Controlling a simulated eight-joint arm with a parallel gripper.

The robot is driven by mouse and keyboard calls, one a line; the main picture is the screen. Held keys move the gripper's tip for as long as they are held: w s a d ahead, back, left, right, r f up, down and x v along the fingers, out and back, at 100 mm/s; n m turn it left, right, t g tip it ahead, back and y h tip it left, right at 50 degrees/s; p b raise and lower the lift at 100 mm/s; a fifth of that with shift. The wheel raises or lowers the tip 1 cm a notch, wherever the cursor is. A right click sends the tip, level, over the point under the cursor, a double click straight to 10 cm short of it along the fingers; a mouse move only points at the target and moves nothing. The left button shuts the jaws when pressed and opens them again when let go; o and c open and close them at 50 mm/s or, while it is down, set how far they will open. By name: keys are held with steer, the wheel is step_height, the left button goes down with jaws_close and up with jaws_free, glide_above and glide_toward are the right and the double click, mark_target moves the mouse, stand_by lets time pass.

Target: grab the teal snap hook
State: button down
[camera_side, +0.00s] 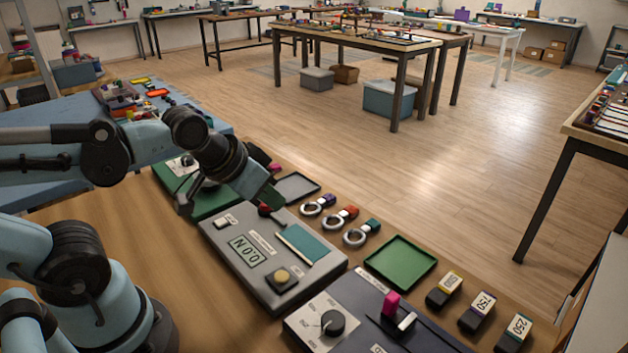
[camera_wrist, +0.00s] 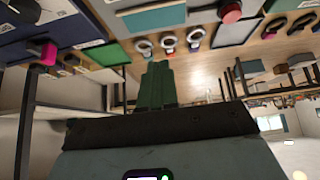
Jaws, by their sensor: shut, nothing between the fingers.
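The teal snap hook (camera_side: 361,233), a silver ring with a teal end, lies on the wooden bench. It is the nearest of three hooks in a row, beside a red-orange hook (camera_side: 340,217) and a purple hook (camera_side: 318,205). In the wrist view, the hook nearest the green tray, at the left of the row, appears to be the teal one (camera_wrist: 143,47). My gripper (camera_side: 270,195) is above the far end of the grey panel, left of the hooks and apart from them. Its green fingers (camera_wrist: 157,70) are shut and empty.
A green tray (camera_side: 401,262) lies right of the teal hook, and a dark tray (camera_side: 296,187) lies beyond the purple one. The grey panel (camera_side: 270,262) with a display and buttons lies left of the hooks. Several labelled blocks (camera_side: 478,312) stand at the right edge.

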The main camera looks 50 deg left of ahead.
steer(key=c, duration=0.7)
jaws_free()
steer(key=w+r+g, duration=0.2)
steer(key=w+r, duration=0.2)
steer(key=w, duration=0.1)
steer(key=g, duration=0.5)
glide_above(373, 222)
steer(key=f, duration=1.2)
steer(key=shift+s+d+f, duration=0.15)
steer(key=shift+d+f, duration=0.15)
steer(key=shift+w+a+f, duration=0.1)
steer(key=shift+a+f, duration=0.05)
steer(key=shift+f, duration=1.15)
steer(key=shift+w+a+f, duration=0.1)
steer(key=shift+f, duration=1.15)
